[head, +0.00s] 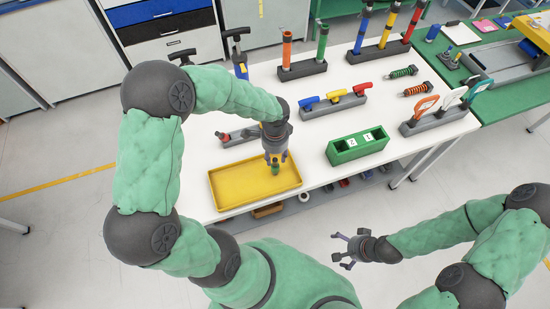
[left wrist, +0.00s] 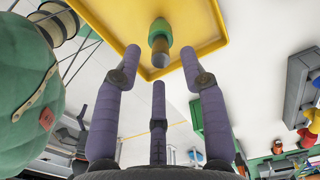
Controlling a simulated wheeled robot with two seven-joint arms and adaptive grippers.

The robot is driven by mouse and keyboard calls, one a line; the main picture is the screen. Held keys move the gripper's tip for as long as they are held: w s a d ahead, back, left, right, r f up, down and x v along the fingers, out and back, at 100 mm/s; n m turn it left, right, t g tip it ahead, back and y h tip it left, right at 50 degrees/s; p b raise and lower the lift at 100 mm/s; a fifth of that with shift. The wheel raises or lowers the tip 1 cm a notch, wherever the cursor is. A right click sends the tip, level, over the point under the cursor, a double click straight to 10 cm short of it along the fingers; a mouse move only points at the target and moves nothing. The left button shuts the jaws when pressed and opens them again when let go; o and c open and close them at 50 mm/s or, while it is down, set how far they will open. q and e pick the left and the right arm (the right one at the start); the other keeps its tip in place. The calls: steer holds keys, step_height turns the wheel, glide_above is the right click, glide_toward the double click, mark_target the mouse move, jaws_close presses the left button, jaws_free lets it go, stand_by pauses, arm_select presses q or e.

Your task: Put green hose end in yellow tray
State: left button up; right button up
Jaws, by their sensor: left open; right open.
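The yellow tray (head: 240,190) lies on the front of the white table, and its yellow floor and rim (left wrist: 217,40) fill the top of the left wrist view. My left gripper (head: 275,158) is over the tray's right part, with its fingers (left wrist: 160,70) open. The green hose end (head: 275,169) is just below the fingertips in the head view. In the left wrist view the hose end (left wrist: 160,42) shows beyond the spread fingers, against the tray. I cannot tell whether it touches the tray floor. My right gripper (head: 350,247) is open and empty, off the table's front edge.
A green box (head: 357,146) stands right of the tray. A grey rack with blue, yellow and red handles (head: 333,104) is behind it. Stands with upright orange and green pieces (head: 303,67) are at the back. Clear white tabletop lies between tray and green box.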

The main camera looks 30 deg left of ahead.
arm_select(q)
step_height(320, 180, up, 9)
steer(key=p, duration=0.1)
steer(key=shift+f, duration=0.15)
stand_by(0.3)
